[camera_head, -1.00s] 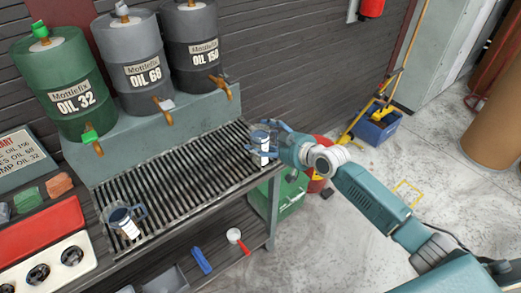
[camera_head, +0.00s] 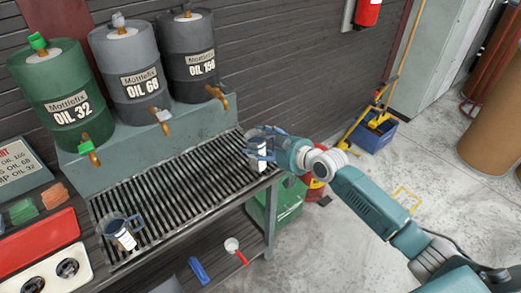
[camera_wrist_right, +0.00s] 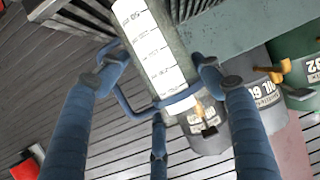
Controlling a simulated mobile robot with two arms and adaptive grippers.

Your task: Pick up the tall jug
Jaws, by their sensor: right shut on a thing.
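A clear jug with a white graduated label and blue trim (camera_head: 261,160) is at the right end of the slotted drip grate. In the right wrist view it (camera_wrist_right: 150,45) fills the space between my blue fingers, its label facing the camera. My right gripper (camera_head: 264,145), also in the wrist view (camera_wrist_right: 160,75), is shut on it from the right. I cannot tell whether its base touches the grate. A second, shorter-looking clear jug with a blue handle (camera_head: 122,236) stands at the left end of the grate. My left gripper is out of view.
Green (camera_head: 58,95), grey (camera_head: 130,70) and dark (camera_head: 187,55) oil drums with taps stand behind the grate (camera_head: 185,190). A red-topped panel with dials (camera_head: 40,245) is at left. A lower shelf holds a blue item (camera_head: 199,270) and a red-handled scoop (camera_head: 236,249).

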